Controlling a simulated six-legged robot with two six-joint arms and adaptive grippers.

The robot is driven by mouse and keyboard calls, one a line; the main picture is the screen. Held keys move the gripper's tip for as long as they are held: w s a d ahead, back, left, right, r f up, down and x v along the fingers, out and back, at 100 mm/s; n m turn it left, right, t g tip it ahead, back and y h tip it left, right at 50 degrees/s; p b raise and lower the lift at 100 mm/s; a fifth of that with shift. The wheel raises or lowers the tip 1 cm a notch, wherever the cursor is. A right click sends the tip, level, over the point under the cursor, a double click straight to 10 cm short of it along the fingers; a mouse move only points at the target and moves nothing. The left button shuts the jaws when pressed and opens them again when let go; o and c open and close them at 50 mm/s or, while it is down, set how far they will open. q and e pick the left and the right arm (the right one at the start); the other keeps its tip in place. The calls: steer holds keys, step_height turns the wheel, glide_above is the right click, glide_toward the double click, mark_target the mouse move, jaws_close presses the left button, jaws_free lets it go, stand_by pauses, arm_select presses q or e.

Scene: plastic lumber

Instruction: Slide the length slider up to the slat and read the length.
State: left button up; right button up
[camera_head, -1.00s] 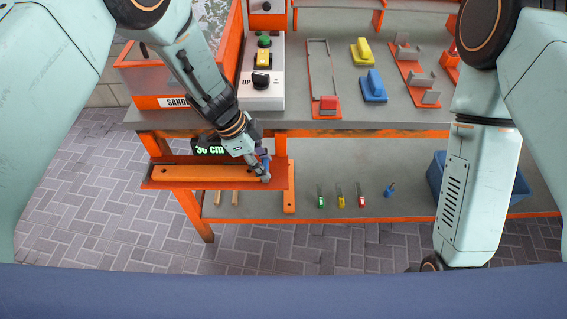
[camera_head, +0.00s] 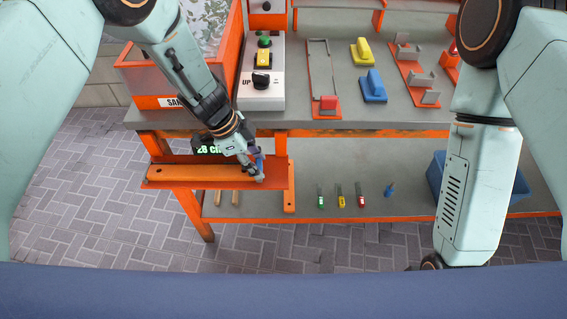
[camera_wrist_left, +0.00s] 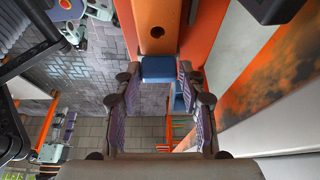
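The orange slat (camera_head: 200,173) lies along the orange measuring ledge (camera_head: 281,176) at the bench front. It also shows in the left wrist view (camera_wrist_left: 157,27). The blue length slider (camera_wrist_left: 158,68) is at the slat's right end; a gap or contact there cannot be made out. My left gripper (camera_head: 257,172) is at the slider, pointing down. In the left wrist view its fingers (camera_wrist_left: 160,85) stand apart with the slider between their tips, seemingly clamped. The green display (camera_head: 209,150) reads 28 and is partly hidden by my gripper.
A control box (camera_head: 262,90) with knob and buttons stands on the bench, beside the sander (camera_head: 178,102). Blue and yellow blocks (camera_head: 373,85) are farther right. The lower shelf (camera_head: 270,207) holds several small tools and a blue bin (camera_head: 437,175).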

arm_select(q)
steer(key=o, duration=0.5)
steer(key=shift+c, duration=0.2)
step_height(320, 180, up, 7)
steer(key=p, duration=0.6)
steer(key=shift+p, duration=0.35)
steer(key=shift+s, duration=0.1)
